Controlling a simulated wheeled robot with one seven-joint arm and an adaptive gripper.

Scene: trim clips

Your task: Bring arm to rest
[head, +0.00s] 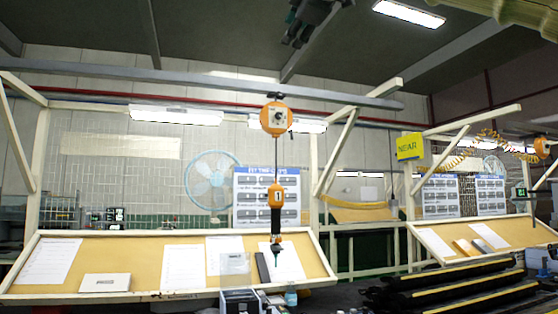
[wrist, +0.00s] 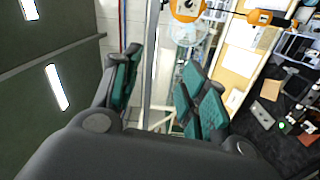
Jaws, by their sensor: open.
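My gripper (head: 308,22) shows at the top of the head view, dark and raised near the ceiling, above the work tables. In the wrist view my gripper (wrist: 158,85) is open, with its two teal-padded fingers well apart. Nothing is between the fingers. Behind the gap I see a grey beam and the wall. No part of the gripper touches anything.
An orange tool balancer (head: 276,118) hangs from the overhead rail with a tool (head: 276,195) below it. A slanted tan work table (head: 130,255) holds papers. Black trim strips (head: 455,285) lie at the lower right. The space around my gripper looks clear.

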